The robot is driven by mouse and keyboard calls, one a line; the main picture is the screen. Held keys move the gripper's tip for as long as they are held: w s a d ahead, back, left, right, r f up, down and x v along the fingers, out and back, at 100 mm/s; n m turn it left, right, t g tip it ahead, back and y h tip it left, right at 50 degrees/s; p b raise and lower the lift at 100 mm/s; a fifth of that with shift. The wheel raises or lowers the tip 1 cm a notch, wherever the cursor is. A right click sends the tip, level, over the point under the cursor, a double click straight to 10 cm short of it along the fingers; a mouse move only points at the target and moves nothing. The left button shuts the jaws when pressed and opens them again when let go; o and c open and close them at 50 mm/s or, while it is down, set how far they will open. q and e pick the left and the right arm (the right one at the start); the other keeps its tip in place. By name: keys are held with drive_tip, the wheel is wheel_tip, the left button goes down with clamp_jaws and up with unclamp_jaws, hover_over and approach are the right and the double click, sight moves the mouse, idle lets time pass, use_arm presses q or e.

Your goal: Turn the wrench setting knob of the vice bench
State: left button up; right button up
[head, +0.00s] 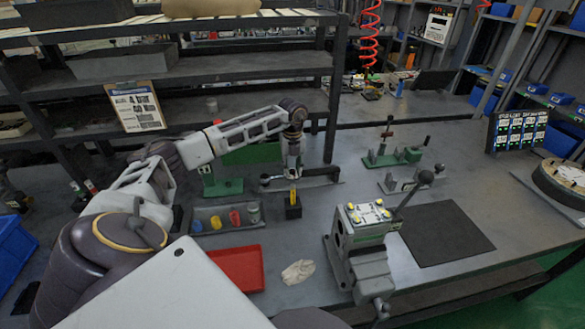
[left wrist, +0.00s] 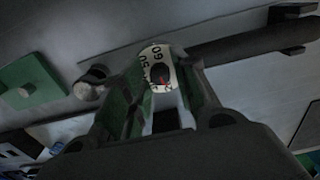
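My left gripper (head: 293,172) points down at the wrench lying at the back middle of the bench, just behind a black block with a yellow piece. In the left wrist view, a white dial knob with numbers and a dark and red centre (left wrist: 158,72) sits between the fingertips of my left gripper (left wrist: 160,85). The fingers are drawn in close on both its sides and appear shut on it. The wrench's dark handle (left wrist: 262,42) reaches right. The vice (head: 362,262) stands at the front right, apart from my gripper. My right gripper is not seen.
A tray with coloured parts (head: 226,219), a red tray (head: 241,268), and the black block (head: 293,211) stand near the left gripper. A black mat (head: 445,235) lies right of the vice. Green fixtures (head: 395,155) stand behind. Shelving (head: 200,75) rises behind the left arm.

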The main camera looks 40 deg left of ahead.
use_arm(q)
clamp_jaws()
